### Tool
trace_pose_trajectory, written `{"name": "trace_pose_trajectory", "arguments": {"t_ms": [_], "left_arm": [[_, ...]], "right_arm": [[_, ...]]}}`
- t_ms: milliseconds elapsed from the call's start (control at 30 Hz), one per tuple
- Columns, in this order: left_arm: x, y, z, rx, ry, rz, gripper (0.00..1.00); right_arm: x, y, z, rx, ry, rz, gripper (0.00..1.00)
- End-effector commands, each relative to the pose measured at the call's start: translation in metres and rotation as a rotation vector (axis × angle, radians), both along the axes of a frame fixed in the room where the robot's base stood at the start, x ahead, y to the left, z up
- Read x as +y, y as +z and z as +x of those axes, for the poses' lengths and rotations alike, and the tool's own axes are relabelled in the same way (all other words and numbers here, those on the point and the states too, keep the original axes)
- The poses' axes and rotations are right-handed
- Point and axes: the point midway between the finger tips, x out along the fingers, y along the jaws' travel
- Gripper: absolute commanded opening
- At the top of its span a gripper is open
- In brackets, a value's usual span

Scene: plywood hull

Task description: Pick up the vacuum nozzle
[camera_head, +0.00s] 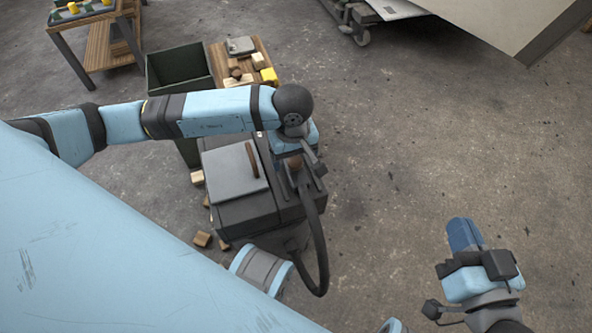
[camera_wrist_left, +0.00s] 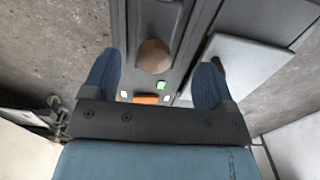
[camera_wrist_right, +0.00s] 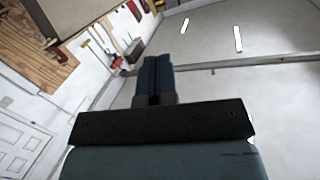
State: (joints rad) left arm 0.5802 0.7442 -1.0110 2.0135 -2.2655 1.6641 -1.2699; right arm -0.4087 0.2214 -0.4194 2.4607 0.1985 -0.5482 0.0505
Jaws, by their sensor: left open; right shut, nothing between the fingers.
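A dark grey vacuum unit (camera_head: 245,212) stands on the floor below my left arm, with a black hose (camera_head: 321,250) looping down from its top right. A rounded brown piece, which looks like the end of the nozzle (camera_head: 295,162), sits on the dark strip at the hose's top. In the left wrist view the brown piece (camera_wrist_left: 153,57) lies between my spread blue fingers, apart from both. My left gripper (camera_wrist_left: 154,78) is open and empty above the unit; in the head view its fingers are partly hidden. My right gripper (camera_head: 464,236) is shut and empty, off to the right.
A green bin (camera_head: 180,68) and a wooden board with blocks (camera_head: 232,62) stand behind the unit. Loose wood blocks (camera_head: 202,239) lie on the floor to its left. A workbench (camera_head: 98,45) is at the back left. Floor to the right is open.

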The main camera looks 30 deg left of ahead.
Motion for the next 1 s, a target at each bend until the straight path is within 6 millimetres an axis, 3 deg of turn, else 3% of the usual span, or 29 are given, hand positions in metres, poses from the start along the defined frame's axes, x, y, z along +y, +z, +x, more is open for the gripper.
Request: {"name": "trace_pose_trajectory", "arguments": {"t_ms": [167, 400, 667, 700, 933, 1000], "left_arm": [[-0.001, -0.013, 0.002, 0.001, 0.001, -0.001, 0.79], [-0.001, -0.049, 0.006, 0.003, 0.001, -0.002, 0.79], [-0.001, -0.053, 0.007, 0.0, 0.0, 0.0, 0.79], [-0.001, -0.053, 0.007, 0.0, 0.0, 0.0, 0.76], [-0.001, -0.053, 0.007, 0.0, 0.0, 0.0, 0.24], [-0.001, -0.053, 0.007, 0.0, 0.001, 0.0, 0.22]], "right_arm": [[-0.002, -0.003, 0.003, -0.027, 0.0, -0.019, 0.0], [-0.008, -0.002, 0.014, -0.144, -0.004, -0.085, 0.0], [-0.01, 0.003, 0.016, -0.174, -0.005, -0.104, 0.0], [-0.01, 0.003, 0.016, -0.172, -0.004, -0.104, 0.0], [-0.01, 0.001, 0.015, -0.167, -0.002, -0.102, 0.0], [-0.01, 0.001, 0.015, -0.167, -0.002, -0.102, 0.0]]}}
